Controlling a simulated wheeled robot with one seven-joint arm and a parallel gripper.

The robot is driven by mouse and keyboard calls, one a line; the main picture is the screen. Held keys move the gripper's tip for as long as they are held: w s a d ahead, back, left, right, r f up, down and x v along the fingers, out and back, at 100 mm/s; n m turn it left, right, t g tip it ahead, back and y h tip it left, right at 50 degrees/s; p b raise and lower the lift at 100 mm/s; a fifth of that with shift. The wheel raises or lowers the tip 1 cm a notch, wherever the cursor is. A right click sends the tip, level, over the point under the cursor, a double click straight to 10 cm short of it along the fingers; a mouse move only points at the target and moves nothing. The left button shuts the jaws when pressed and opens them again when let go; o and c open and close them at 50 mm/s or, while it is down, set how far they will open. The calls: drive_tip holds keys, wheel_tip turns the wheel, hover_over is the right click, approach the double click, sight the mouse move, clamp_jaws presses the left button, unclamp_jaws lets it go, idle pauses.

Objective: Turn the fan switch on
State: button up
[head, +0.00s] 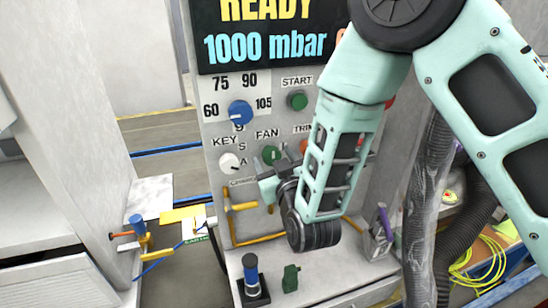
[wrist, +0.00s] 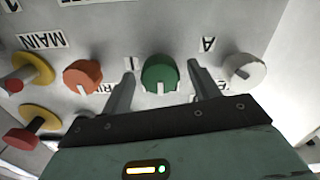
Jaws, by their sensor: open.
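The fan switch is a green round knob (head: 270,154) below the FAN label on the grey control panel (head: 225,200). In the wrist view the green knob (wrist: 160,74) sits between the two fingers of my gripper (wrist: 162,88). The fingers are open, one on each side, with a visible gap to the knob. The knob's white mark points toward the bottom of the wrist view, where the labels appear upside down. In the head view my gripper (head: 272,180) is just below the knob and partly hidden by my arm.
A white key knob (head: 230,162) is left of the fan knob, and an orange knob (wrist: 83,77) is on its other side. A blue dial (head: 240,112) and green start button (head: 297,100) are above.

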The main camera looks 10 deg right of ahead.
drive_tip(key=c, duration=1)
drive_tip(key=shift+o, duration=0.2)
drive_tip(key=shift+f+m+b, duration=0.15)
drive_tip(key=shift+m+b, duration=0.15)
drive_tip(key=shift+b, duration=0.2)
drive_tip(key=shift+f+m+b, duration=0.1)
drive_tip(key=shift+m+b, duration=0.3)
drive_tip(key=shift+b, duration=0.35)
drive_tip(key=m+b, duration=1.6)
drive_tip(key=b, duration=0.3)
drive_tip(key=shift+b, duration=0.3)
drive_tip(key=shift+m, duration=0.4)
